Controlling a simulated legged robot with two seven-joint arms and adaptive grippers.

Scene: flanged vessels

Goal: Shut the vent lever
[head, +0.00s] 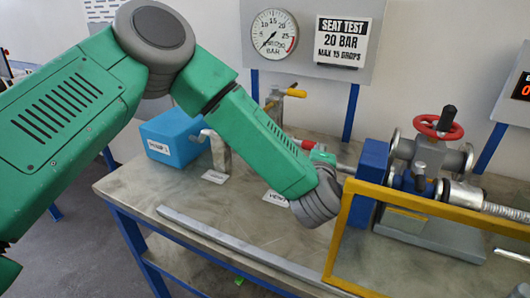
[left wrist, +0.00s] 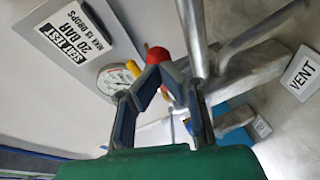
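The vent lever's red grip (head: 305,144) shows at the far end of my left arm in the head view. In the left wrist view the red grip (left wrist: 157,54) lies at the fingertips, partly hidden by them. My left gripper (left wrist: 160,75) has its two fingers leaning close together, with some red between them. Whether they press on the grip cannot be made out. In the head view the arm hides most of this gripper. A VENT label (head: 275,198) lies on the bench, and the VENT label (left wrist: 303,73) also shows in the left wrist view. My right gripper is not in view.
A yellow-handled lever (head: 294,93) stands behind, below the pressure gauge (head: 274,34). A blue box (head: 173,136) is at the back left. A yellow frame (head: 432,207) and a valve with a red handwheel (head: 438,127) stand to the right. The front bench top is mostly clear.

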